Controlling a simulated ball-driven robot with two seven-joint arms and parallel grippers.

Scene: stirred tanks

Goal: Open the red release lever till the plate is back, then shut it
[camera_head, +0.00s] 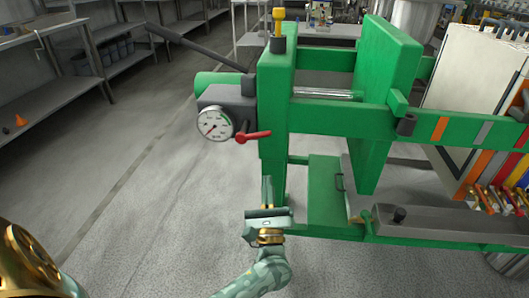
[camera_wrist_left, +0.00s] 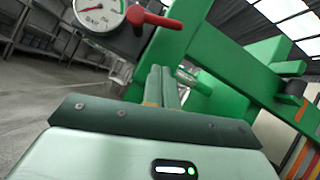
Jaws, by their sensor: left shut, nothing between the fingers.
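The red release lever (camera_head: 254,136) sticks out to the right from a grey block beside a round gauge (camera_head: 214,123) on the green frame. The lever also shows at the top of the left wrist view (camera_wrist_left: 155,18). The green plate (camera_head: 388,95) stands upright to the right of the end post, with a shiny rod (camera_head: 325,94) between them. My left gripper (camera_head: 267,180) points up, below the lever and apart from it. Its fingers (camera_wrist_left: 160,72) are together and empty. My right gripper is in neither view.
A long dark handle (camera_head: 195,45) reaches up left from the grey block. Green rails (camera_head: 340,119) run right toward pale upright plates (camera_head: 470,70). A low grey tray (camera_head: 440,222) lies at lower right. The floor left of the frame is clear, with shelves (camera_head: 50,90) beyond.

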